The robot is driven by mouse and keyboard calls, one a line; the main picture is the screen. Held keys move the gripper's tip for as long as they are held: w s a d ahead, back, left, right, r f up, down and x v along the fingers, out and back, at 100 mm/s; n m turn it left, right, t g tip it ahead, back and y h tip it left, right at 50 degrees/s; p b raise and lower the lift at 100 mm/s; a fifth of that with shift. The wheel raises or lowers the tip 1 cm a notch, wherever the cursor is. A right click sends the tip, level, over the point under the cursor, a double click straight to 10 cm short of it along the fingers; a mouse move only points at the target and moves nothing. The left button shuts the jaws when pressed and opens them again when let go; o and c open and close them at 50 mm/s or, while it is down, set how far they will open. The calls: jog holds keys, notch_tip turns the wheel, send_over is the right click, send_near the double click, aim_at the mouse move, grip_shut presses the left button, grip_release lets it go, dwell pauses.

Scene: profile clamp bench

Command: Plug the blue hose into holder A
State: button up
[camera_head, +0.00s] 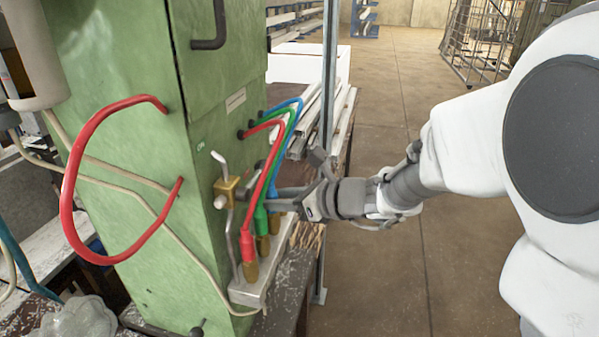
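The blue hose (283,140) comes out of the green cabinet, arches over and hangs down behind the green hose (285,138). Its lower end is at my gripper (274,200), partly hidden by the fingers and the other hoses. My gripper reaches in from the right, its fingers pointing left at the blue hose's end. I cannot tell whether they are closed on it. Brass holders stand on a pale metal block (247,294). The red hose (258,178) and green hose end at the front and middle holders. No letter marking holder A is readable.
The green cabinet (150,215) fills the left. A brass valve with a metal lever (227,188) sticks out close to the hoses. A red looped handle or hose (72,170) is on its front. Pale metal profiles (335,110) lie behind. Open floor (385,285) is at right.

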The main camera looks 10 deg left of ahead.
aim_at(272, 184)
jog(key=shift+a+f, duration=0.1)
jog(key=shift+a, duration=0.15)
grip_shut()
jog(key=shift+c, duration=1.2)
grip_release()
grip_shut()
jog(key=shift+r+p, duration=0.5)
jog(key=shift+r, duration=0.25)
jog(key=shift+r+p, duration=1.1)
jog(key=shift+r, duration=0.25)
